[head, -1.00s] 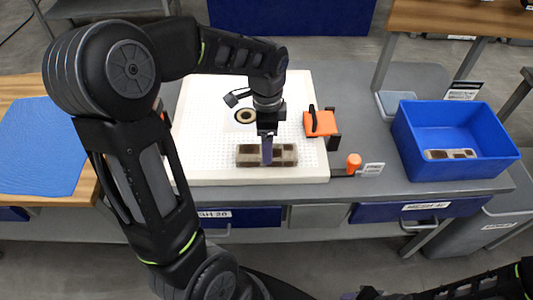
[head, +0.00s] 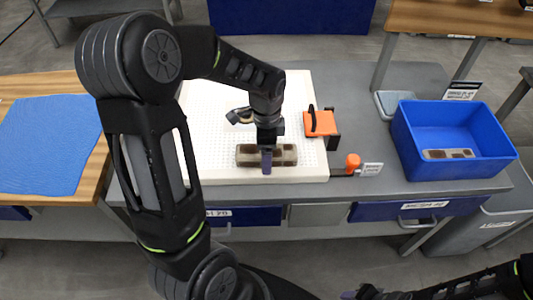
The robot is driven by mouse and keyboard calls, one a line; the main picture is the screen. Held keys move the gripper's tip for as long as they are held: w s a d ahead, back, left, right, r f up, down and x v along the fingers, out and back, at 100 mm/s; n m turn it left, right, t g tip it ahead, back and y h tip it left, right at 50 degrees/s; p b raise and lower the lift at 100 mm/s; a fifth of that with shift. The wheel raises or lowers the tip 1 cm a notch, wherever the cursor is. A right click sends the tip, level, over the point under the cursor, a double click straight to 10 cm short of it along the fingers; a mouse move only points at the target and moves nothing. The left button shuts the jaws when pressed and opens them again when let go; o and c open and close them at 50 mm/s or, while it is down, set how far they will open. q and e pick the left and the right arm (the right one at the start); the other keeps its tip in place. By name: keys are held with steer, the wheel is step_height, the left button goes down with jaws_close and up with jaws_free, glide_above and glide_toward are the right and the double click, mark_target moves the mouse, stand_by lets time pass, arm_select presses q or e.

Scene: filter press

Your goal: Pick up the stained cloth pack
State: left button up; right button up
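A brown, stained cloth pack (head: 247,155) lies flat on the white perforated board (head: 307,174). My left gripper (head: 266,163) points down over the middle of this pack, and its purple finger covers part of it. The fingers line up edge-on, so I cannot tell whether they are apart or closed on it. A similar brown and grey pack (head: 448,154) lies in the blue bin (head: 407,133) at the right. My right gripper (head: 360,293) is low at the bottom edge, away from the board, and too little of it shows to tell its state.
An orange clamp-like block (head: 320,123) with a black handle stands on the board's right side. An orange knob (head: 353,161) sits just right of the board. A blue cloth (head: 48,145) covers part of the wooden table at the left.

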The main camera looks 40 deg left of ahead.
arm_select(q)
steer(key=c, duration=1.5)
